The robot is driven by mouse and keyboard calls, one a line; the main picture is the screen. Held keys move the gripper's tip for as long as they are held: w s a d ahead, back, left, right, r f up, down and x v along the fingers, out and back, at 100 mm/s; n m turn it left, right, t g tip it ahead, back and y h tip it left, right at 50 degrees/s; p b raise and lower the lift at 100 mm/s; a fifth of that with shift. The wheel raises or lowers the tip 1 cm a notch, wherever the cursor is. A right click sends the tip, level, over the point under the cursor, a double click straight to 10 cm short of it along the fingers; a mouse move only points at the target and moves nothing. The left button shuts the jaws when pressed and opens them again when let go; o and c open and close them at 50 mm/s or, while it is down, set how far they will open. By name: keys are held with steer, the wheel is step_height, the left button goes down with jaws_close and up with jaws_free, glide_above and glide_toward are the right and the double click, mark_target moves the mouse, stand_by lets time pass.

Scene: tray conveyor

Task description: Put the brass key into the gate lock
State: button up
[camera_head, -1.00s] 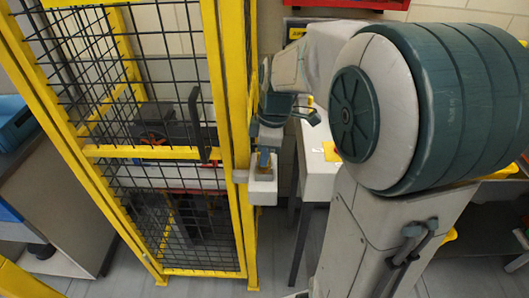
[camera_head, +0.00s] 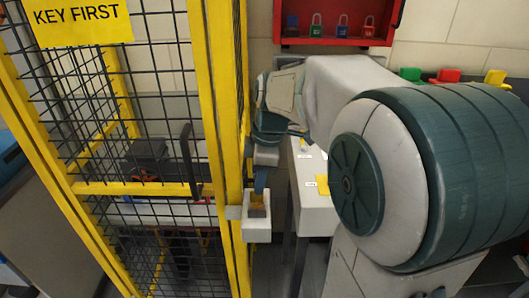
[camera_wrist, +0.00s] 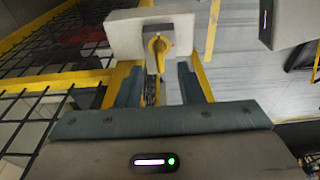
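The gate lock is a pale box (camera_head: 257,231) on the yellow gate post, with a yellow knob-like piece (camera_head: 257,210) on its face. In the wrist view the box (camera_wrist: 122,36) is ahead, and the yellow piece (camera_wrist: 157,47) stands out from it. I cannot tell whether this piece is the brass key or part of the lock. My gripper (camera_head: 261,188) is close above the box face. In the wrist view its two blue-grey fingers (camera_wrist: 159,84) are apart, with the yellow piece beyond and between their tips. No separate key is clear between them.
The yellow-framed mesh gate (camera_head: 190,189) is close on the left, with a yellow "KEY FIRST" sign (camera_head: 77,22). A pale table (camera_head: 312,211) stands right of the lock. A red board (camera_head: 335,34) with several padlocks hangs on the back wall.

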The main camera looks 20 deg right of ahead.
step_height(320, 180, up, 9)
steer(key=d, duration=0.1)
steer(key=shift+s+d, duration=0.15)
steer(key=shift+s, duration=0.1)
steer(key=s+a+f+m+t+h, duration=0.1)
steer(key=s+a+f+m+t, duration=0.1)
steer(key=s+f+m, duration=1.1)
steer(key=shift+s+m+h, duration=0.35)
steer(key=shift+m+h, duration=0.05)
steer(key=shift+m, duration=0.3)
stand_by(0.5)
